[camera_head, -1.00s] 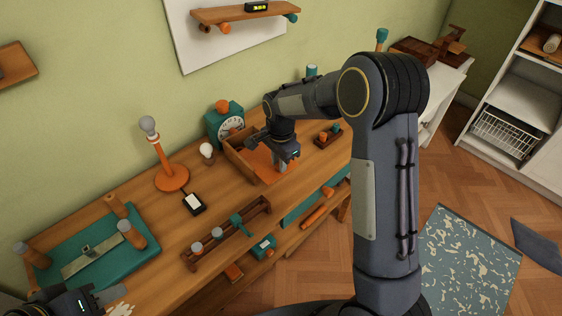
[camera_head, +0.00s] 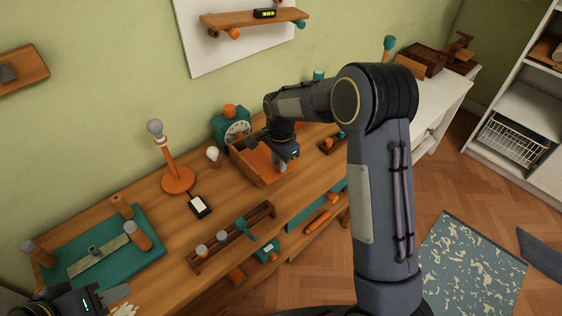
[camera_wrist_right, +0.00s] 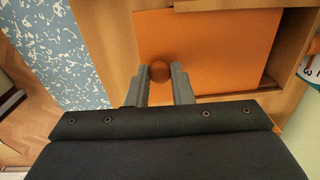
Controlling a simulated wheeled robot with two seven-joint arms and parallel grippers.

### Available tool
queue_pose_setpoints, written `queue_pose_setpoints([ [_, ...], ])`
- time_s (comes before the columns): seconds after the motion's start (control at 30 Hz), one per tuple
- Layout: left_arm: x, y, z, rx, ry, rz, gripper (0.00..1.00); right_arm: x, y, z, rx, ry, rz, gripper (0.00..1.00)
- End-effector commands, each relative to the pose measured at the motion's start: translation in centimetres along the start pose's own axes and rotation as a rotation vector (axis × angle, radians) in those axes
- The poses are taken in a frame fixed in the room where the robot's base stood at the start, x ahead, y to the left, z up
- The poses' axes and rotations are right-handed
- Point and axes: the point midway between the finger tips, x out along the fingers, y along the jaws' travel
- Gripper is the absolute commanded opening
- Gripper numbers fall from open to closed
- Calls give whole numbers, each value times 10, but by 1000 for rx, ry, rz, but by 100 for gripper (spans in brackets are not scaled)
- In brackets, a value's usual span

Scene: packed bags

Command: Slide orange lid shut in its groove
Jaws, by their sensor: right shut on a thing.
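The wooden box (camera_head: 247,171) stands on the workbench beside the teal clock. Its flat orange lid (camera_head: 257,157) lies in the box top, partly hidden by my right gripper. In the right wrist view the lid (camera_wrist_right: 215,45) lies between wooden box walls (camera_wrist_right: 108,40), with a strip of box wood along its right side. My right gripper (camera_head: 282,168) is over the box. In the wrist view its fingers (camera_wrist_right: 158,84) are shut on the round brown knob (camera_wrist_right: 160,71) at the lid's near left part. My left gripper (camera_head: 122,308) is at the lower left, partly cut off; its jaw opening is unclear.
The teal clock (camera_head: 229,128) and a white bulb (camera_head: 213,154) are close to the box. An orange lamp (camera_head: 176,180), a black device (camera_head: 200,206), a wooden rack (camera_head: 222,245) and a teal mat (camera_head: 130,254) occupy the bench to the left. A small wooden holder (camera_head: 333,146) is right of the box.

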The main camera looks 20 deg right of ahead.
Motion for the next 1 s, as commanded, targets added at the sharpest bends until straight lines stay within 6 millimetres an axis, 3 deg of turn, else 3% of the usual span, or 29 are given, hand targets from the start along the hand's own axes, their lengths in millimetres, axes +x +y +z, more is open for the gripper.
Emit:
queue_pose_setpoints([
  [1.0,-6,3,-3,0,0,0,36,1,-26,0,0,1,0,0],
])
